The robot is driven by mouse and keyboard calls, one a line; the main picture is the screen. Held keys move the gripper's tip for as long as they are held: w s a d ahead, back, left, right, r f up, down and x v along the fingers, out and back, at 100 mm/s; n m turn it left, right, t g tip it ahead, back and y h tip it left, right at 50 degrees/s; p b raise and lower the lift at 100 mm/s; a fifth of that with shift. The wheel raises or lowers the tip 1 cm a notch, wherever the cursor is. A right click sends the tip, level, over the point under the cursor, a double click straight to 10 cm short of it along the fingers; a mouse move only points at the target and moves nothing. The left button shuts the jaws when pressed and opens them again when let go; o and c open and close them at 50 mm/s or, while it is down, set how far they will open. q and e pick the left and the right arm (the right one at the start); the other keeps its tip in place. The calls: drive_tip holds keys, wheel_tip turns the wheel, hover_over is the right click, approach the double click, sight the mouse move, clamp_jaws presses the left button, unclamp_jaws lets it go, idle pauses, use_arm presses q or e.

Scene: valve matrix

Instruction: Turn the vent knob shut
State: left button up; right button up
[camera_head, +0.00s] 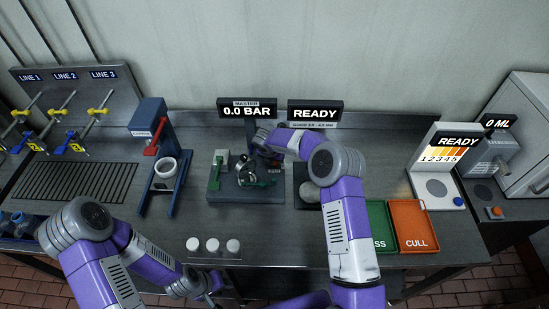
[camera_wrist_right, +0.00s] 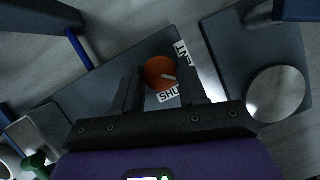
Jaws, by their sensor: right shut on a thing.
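The vent knob (camera_wrist_right: 157,71) is round and orange with a pale pointer line, in the right wrist view. Labels reading SHUT (camera_wrist_right: 169,94) and, partly covered, VENT (camera_wrist_right: 182,52) lie beside it on a dark panel. My right gripper (camera_wrist_right: 162,82) is shut on the knob, one dark finger on each side. In the head view my right arm hides the knob and most of that gripper. My left gripper (camera_head: 211,287) hangs low near the bench's front edge, away from the knob; its finger opening is too small to judge.
The MASTER display (camera_head: 247,108) reads 0.0 BAR, beside a READY display (camera_head: 315,114). A valve fixture (camera_head: 238,193) stands left of my right arm. Several white caps (camera_head: 213,245) lie in front. A green tray (camera_head: 378,216) and an orange CULL tray (camera_head: 408,215) lie right.

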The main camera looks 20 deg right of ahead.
drive_tip(key=m, duration=0.2)
drive_tip(key=m+g+h, duration=0.1)
drive_tip(key=m, duration=0.2)
drive_tip(key=shift+w+a+f+m+g, duration=0.1)
drive_tip(key=shift+w+a+m+g, duration=0.1)
drive_tip(key=shift+m+g, duration=0.1)
drive_tip(key=shift+m+g+h+b, duration=0.4)
drive_tip(key=shift+m+g+b, duration=0.35)
drive_tip(key=shift+m, duration=1.45)
drive_tip(key=o, duration=1.1)
drive_tip(key=shift+c, duration=0.2)
drive_tip(key=v, duration=0.7)
drive_tip(key=shift+r, duration=0.35)
drive_tip(key=shift+w+a, duration=0.1)
